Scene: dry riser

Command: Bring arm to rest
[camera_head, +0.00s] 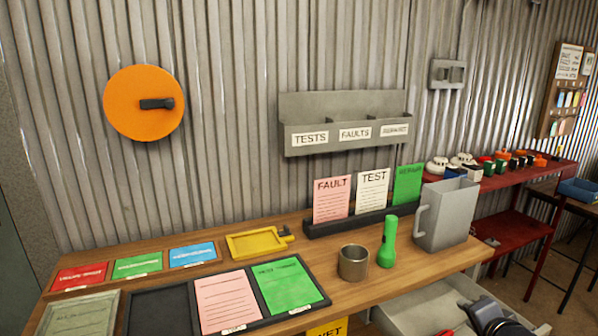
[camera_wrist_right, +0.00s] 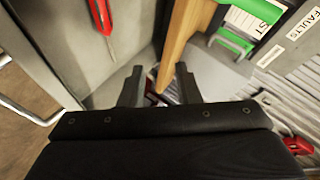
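My right gripper (camera_wrist_right: 160,84) shows in the right wrist view with its two dark fingers apart and nothing held between them. In the head view, a dark part of my right arm (camera_head: 492,316) shows at the bottom right, over the open grey drawer (camera_head: 432,303) below the wooden bench (camera_head: 365,293). The right fingertips cannot be made out clearly in the head view. My left gripper is in neither view.
On the bench stand a metal cup (camera_head: 353,262), a green torch (camera_head: 387,243), a grey jug (camera_head: 447,213) and a yellow tray (camera_head: 257,243). A card rack (camera_head: 365,221) stands behind them. A red shelf unit (camera_head: 505,230) is at the right.

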